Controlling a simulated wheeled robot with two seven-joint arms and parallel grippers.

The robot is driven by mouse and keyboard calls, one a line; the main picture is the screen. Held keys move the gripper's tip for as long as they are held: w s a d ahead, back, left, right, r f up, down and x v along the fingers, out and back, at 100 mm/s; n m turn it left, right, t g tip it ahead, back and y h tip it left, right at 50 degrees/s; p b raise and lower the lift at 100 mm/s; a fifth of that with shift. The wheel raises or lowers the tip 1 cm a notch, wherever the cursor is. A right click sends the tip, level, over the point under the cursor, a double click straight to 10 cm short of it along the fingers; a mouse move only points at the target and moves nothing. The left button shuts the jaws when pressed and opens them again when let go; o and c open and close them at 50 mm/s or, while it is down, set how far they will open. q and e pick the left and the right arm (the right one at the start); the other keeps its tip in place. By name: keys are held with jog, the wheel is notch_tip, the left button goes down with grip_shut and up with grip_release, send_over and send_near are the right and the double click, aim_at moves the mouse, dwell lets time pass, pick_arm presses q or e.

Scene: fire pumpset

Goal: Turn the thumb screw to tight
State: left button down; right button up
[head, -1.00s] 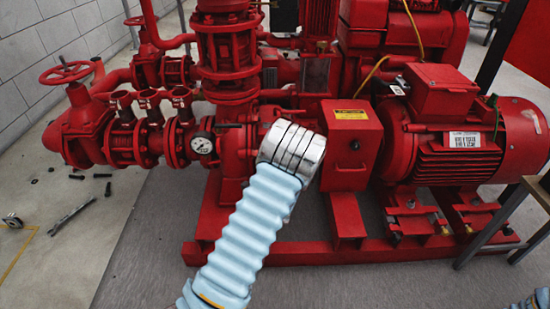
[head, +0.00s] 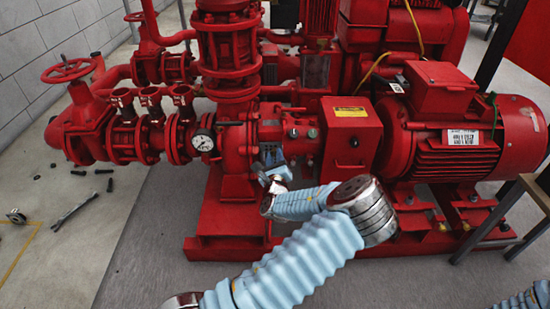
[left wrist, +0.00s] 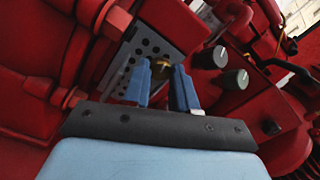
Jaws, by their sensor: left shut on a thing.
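My left gripper (head: 272,158) reaches the front of the red pump, beside its casing, in the head view. In the left wrist view its two blue fingers (left wrist: 163,78) are shut on a small brass-coloured piece, the thumb screw (left wrist: 163,66), in front of a grey perforated plate (left wrist: 128,66). The fingers and dim light hide most of the screw, so its turned position cannot be told. In the head view the screw is hidden behind the gripper. My right gripper is out of view; only a bit of the right arm's sleeve shows at the bottom right.
Two dark knobs with pale tops (left wrist: 212,57) stand close right of the fingers. A red box with a yellow label (head: 352,135) is right of the gripper. A pressure gauge (head: 203,142) is to its left. The red base frame (head: 290,252) lies below.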

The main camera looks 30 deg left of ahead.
pick_arm(q)
jog(key=shift+f+m, duration=0.1)
jog(key=shift+m, duration=1.1)
jog(key=c, duration=0.9)
grip_release()
